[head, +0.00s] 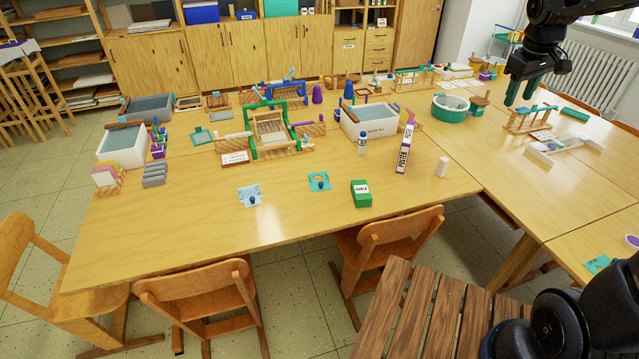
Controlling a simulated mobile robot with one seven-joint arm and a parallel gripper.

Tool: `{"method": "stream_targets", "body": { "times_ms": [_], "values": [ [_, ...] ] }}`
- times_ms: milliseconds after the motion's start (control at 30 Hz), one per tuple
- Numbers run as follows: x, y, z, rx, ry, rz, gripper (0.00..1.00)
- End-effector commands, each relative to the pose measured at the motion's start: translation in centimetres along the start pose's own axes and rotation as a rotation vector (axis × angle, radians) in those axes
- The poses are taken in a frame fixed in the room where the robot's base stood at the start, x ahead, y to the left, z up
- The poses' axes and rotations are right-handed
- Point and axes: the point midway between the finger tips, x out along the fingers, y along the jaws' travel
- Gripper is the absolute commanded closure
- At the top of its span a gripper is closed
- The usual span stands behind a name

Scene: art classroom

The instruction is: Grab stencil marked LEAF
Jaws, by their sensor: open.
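A flat teal stencil (319,181) with a dark blue knob lies near the front edge of the wooden table (200,225). A pale blue patterned stencil (250,195), also with a dark knob, lies to its left. No lettering is readable on either, so I cannot tell which is marked LEAF. Another flat teal piece (597,264) lies at the right, partly cut off by my own body. My gripper (521,97) is open and empty at the upper right, above the right-hand table, far from the two stencils.
Behind are a green-framed loom (254,132) and a white bin (368,127). Chairs (390,243) line the front edge. The table's front left is clear.

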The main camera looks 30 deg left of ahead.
Motion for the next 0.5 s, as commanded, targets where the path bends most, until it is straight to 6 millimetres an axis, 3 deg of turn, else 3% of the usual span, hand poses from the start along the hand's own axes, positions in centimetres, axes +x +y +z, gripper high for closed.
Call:
{"method": "stream_targets", "body": {
  "times_ms": [33,267,500],
  "values": [
    [0.6,-0.6,-1.8,-0.043,-0.011,-0.002,0.56],
    [3.1,-3.6,-9.0,-0.239,-0.052,-0.004,0.56],
    [6.6,-8.4,-16.1,-0.443,-0.092,-0.004,0.56]
  ]
}}
